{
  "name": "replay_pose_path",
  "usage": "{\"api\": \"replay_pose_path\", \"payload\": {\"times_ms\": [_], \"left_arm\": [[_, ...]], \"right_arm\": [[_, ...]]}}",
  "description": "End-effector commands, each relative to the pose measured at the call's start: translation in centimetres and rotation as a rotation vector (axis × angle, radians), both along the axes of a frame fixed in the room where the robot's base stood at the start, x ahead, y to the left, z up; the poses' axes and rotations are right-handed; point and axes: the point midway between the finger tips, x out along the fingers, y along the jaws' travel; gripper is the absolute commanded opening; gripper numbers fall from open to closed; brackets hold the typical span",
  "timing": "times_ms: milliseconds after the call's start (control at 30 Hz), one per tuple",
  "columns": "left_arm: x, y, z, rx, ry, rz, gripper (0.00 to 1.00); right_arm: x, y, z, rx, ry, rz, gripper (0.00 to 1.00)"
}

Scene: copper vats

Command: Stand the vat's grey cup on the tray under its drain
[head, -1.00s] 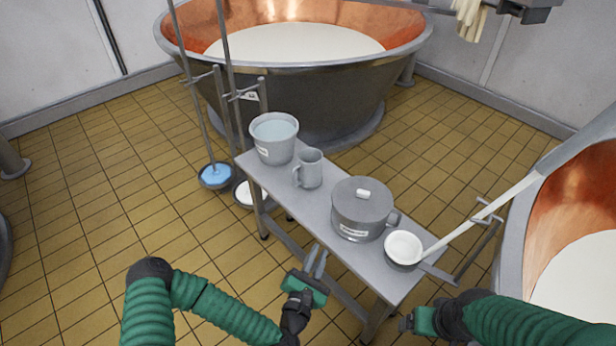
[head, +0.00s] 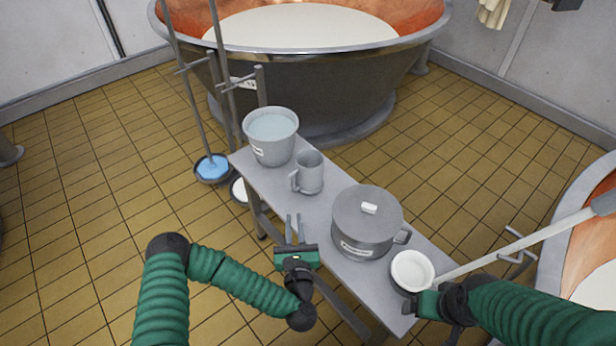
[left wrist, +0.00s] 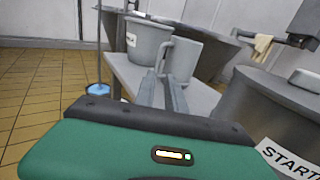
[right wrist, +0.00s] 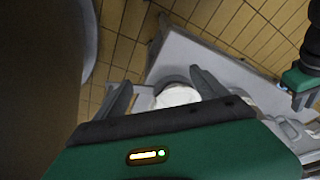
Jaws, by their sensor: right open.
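The grey cup (head: 311,174), a mug with its handle toward the left, stands upright on the metal bench, between a bucket and a lidded pot. My left gripper (head: 294,224) is in front of the bench's near edge, empty, its fingers a little apart and pointing toward the cup. In the left wrist view the cup (left wrist: 186,56) is just beyond the fingertips, apart from them. My right gripper (head: 424,304) is open beside the white-filled ladle (head: 412,270); the ladle also shows between its fingers in the right wrist view (right wrist: 177,96). I cannot make out a tray under a drain.
The bench (head: 327,208) also holds a water bucket (head: 273,148) and the lidded pot (head: 363,245). A large copper-lined vat (head: 310,90) stands behind. Tiled floor (head: 100,200) at the left is clear.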

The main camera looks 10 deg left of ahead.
Motion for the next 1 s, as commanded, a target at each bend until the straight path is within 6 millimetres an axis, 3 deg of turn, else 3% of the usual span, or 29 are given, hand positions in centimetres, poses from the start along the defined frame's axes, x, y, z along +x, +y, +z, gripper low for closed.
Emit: {"api": "replay_pose_path", "payload": {"times_ms": [400, 567, 800, 1000], "left_arm": [[8.2, 3.0, 0.3, 0.000, -0.015, 0.015, 0.15], [9.8, 3.5, 0.1, -0.001, -0.014, 0.015, 0.15], [13.6, 4.6, -0.3, 0.000, -0.014, 0.013, 0.15], [14.0, 4.7, -0.1, 0.000, -0.012, 0.012, 0.15]], "right_arm": [[0.0, 0.0, -2.4, 0.000, 0.000, 0.000, 0.82], [0.0, 0.0, -3.1, 0.000, 0.000, 0.000, 0.82], [0.0, 0.0, -4.7, 0.000, 0.000, 0.000, 0.82], [0.0, 0.0, -4.6, 0.000, 0.000, 0.000, 0.82]]}}
